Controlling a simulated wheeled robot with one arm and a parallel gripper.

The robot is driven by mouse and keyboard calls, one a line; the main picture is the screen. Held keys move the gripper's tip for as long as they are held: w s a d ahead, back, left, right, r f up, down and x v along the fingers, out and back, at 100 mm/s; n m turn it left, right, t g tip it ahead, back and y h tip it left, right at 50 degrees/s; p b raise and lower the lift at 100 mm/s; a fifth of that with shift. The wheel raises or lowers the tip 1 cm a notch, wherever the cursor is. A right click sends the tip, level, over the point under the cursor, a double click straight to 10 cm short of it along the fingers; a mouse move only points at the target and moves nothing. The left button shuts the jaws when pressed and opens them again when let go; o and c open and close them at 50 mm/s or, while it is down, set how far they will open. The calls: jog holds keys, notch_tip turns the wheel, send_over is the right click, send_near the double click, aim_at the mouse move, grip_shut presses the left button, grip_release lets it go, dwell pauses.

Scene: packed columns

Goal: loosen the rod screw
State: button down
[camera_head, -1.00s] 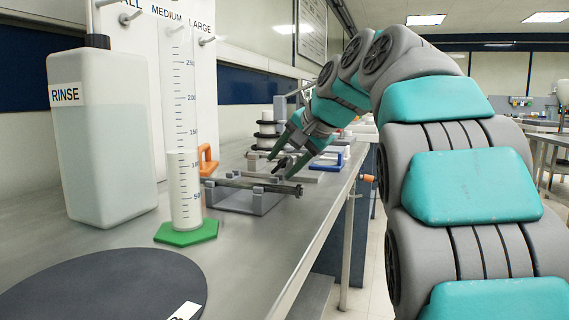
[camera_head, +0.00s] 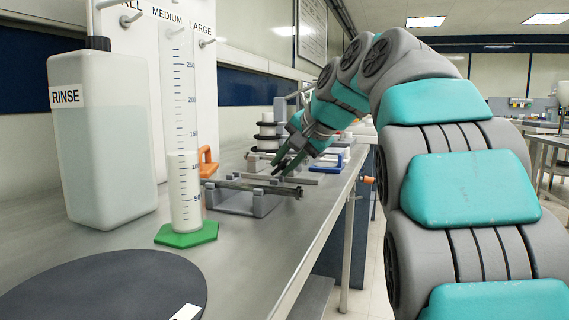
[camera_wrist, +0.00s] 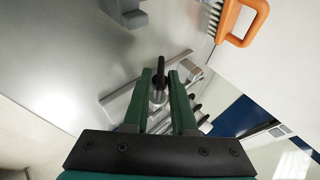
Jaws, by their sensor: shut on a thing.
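My gripper (camera_head: 284,166) reaches down over the bench in the head view. In the wrist view its two green fingers (camera_wrist: 160,78) stand on either side of a small upright screw (camera_wrist: 159,95) with a dark top and a pale grey body, and are shut on it. The screw stands at a grey bar (camera_wrist: 122,102) lying slantwise on the bench; its lower end is hidden. In the head view the screw is hidden by the fingers. A dark rod (camera_head: 235,185) lies across a grey cradle (camera_head: 265,204), just nearer the head camera than my gripper.
An orange-handled brush (camera_wrist: 246,30) lies close by. A measuring cylinder (camera_head: 184,190) on a green foot and a RINSE bottle (camera_head: 102,140) stand at the left. Black spools (camera_head: 267,135) stand behind my gripper. The bench front edge (camera_head: 318,235) is clear.

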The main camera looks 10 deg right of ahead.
jog(key=shift+r+p, duration=0.15)
jog(key=shift+p, duration=0.3)
jog(key=g+h+p, duration=0.1)
jog(key=p, duration=0.2)
jog(key=shift+r, duration=0.35)
jog(key=h+p, duration=0.1)
jog(key=p, duration=0.1)
jog(key=n+g+h+p, duration=0.1)
jog(key=p, duration=0.2)
jog(key=shift+w+a+r+g, duration=0.1)
jog(key=shift+a+g, duration=0.1)
jog(key=shift+g, duration=0.1)
jog(key=shift+h+p, duration=0.3)
jog(key=shift+p, duration=0.2)
jog(key=shift+w+f+g+h+p, duration=0.1)
jog(key=shift+f+g+h+p, duration=0.2)
jog(key=shift+g+h, duration=0.3)
jog(key=shift+a+f+n+g+h, duration=0.15)
jog(key=shift+n+g+h, duration=0.3)
jog(key=shift+h, duration=0.55)
